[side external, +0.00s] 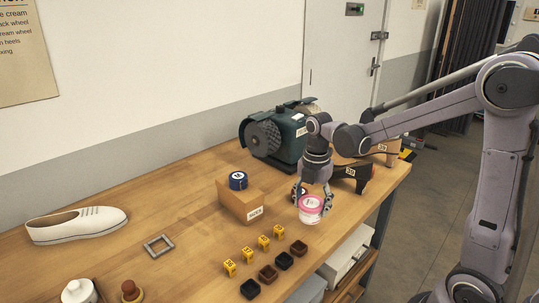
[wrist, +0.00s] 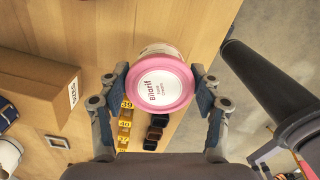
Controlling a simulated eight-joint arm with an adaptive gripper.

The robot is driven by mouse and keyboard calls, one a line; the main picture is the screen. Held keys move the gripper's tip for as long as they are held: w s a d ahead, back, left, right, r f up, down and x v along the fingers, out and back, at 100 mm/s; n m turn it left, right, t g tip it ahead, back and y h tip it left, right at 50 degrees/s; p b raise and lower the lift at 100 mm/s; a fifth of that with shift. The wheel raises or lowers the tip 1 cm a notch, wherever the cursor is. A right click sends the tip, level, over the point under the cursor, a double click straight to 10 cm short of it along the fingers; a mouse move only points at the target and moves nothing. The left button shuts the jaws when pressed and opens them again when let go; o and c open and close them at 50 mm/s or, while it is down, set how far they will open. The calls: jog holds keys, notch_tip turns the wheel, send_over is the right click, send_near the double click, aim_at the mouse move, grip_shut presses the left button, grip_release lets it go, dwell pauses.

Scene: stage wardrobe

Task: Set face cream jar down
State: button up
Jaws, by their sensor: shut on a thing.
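The face cream jar (side external: 311,211) is white with a pink lid. My gripper (side external: 313,197) is shut on it, with one finger on each side. The wrist view shows the jar (wrist: 162,84) between the fingers of my gripper (wrist: 160,76), its printed lid facing the camera and part of its pale side visible. In the side view the jar is close to the wooden bench's (side external: 190,262) right-hand edge, right of a cardboard box. I cannot tell whether its base touches the bench top.
The cardboard box (side external: 237,203) carries a blue-lidded tin (side external: 238,181). Yellow number markers (side external: 247,254) and small dark blocks (side external: 284,261) stand in rows in front. A green grinding machine (side external: 283,137) and dark heeled shoes (side external: 352,172) are behind.

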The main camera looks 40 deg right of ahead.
aim_at(311, 214)
jog(key=shift+f, duration=1.85)
jog(key=o, duration=1.2)
jog(key=shift+f, duration=0.15)
jog(key=shift+o, duration=0.2)
